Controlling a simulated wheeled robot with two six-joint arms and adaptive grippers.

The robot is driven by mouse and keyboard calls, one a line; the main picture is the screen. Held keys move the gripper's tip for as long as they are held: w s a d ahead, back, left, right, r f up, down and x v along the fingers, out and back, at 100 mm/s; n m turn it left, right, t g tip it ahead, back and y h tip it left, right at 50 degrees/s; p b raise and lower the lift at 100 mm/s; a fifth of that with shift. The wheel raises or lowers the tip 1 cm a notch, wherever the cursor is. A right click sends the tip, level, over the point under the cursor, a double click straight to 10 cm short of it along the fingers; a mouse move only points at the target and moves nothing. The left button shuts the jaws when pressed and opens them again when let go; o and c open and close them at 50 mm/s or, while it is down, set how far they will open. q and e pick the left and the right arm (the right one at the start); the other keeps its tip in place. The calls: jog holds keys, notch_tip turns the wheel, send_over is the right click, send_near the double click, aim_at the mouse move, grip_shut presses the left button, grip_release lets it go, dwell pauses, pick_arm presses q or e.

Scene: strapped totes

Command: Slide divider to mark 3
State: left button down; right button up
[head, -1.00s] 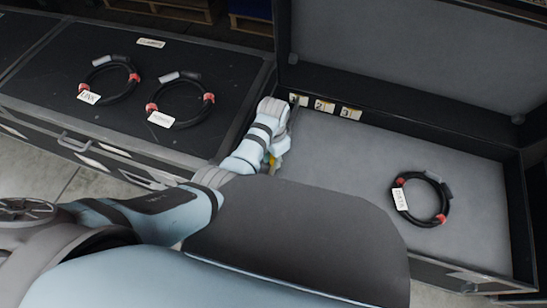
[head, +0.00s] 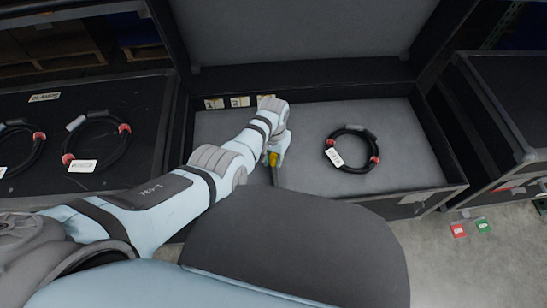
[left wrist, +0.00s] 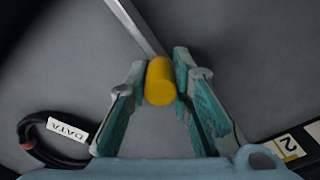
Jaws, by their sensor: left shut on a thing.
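My left gripper (head: 273,158) is inside the open case and shut on the yellow handle (head: 272,159) of the divider. In the left wrist view the handle (left wrist: 160,81) sits between both fingers, and the thin grey divider (left wrist: 137,27) runs away from it. In the head view the arm hides most of the divider. Number tags 1 (head: 213,103), 2 (head: 239,101) and a partly covered third tag (head: 265,98) line the case's back wall. The handle is roughly below the third tag; exact alignment is hidden. My right gripper is not in view.
A coiled black cable tagged DATA (head: 352,148) lies on the case floor (head: 400,125) right of the divider, with bare floor between. Other coiled cables (head: 97,142) lie on the black case at left. Red and green cards (head: 459,230) lie on the ground at right.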

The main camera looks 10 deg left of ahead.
pick_arm(q)
jog(key=shift+w+d, duration=0.1)
jog(key=shift+d, duration=0.15)
jog(key=c, duration=1.4)
grip_release()
jog(key=shift+d, duration=0.15)
jog(key=shift+r, duration=0.1)
notch_tip(320, 180, up, 12)
jog(key=shift+f, duration=0.1)
